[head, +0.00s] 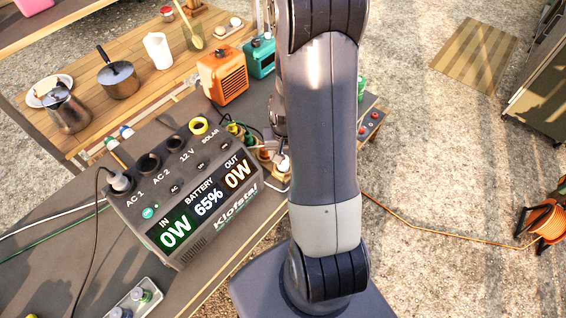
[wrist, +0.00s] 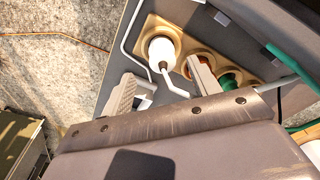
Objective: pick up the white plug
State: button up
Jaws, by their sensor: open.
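The white plug (wrist: 162,52) stands in a round brass-coloured seat of a holder (wrist: 148,27) in the wrist view, its pale cable curving away toward my gripper. In the head view the white plug (head: 283,164) shows just left of my arm. My gripper (wrist: 162,72) is open and empty; one finger is to the lower left of the plug and the other to its right. The plug lies between and slightly beyond the fingertips, and I cannot tell whether they touch it.
The holder's neighbouring seats hold an orange plug and a green plug (wrist: 229,79). A power station (head: 205,205) with a grey plug (head: 120,183) in AC 1 stands left. Orange (head: 222,78) and teal (head: 261,57) boxes are behind. An orange cable reel (head: 546,224) lies right on open gravel.

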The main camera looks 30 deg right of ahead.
aim_at(283, 163)
jog(key=shift+w+f+p, duration=0.2)
jog(key=shift+f+p, duration=0.05)
jog(key=shift+f, duration=1)
jog(key=shift+w+f+p, duration=0.2)
jog(key=shift+f+p, duration=0.05)
jog(key=shift+f, duration=1)
jog(key=c, duration=1.1)
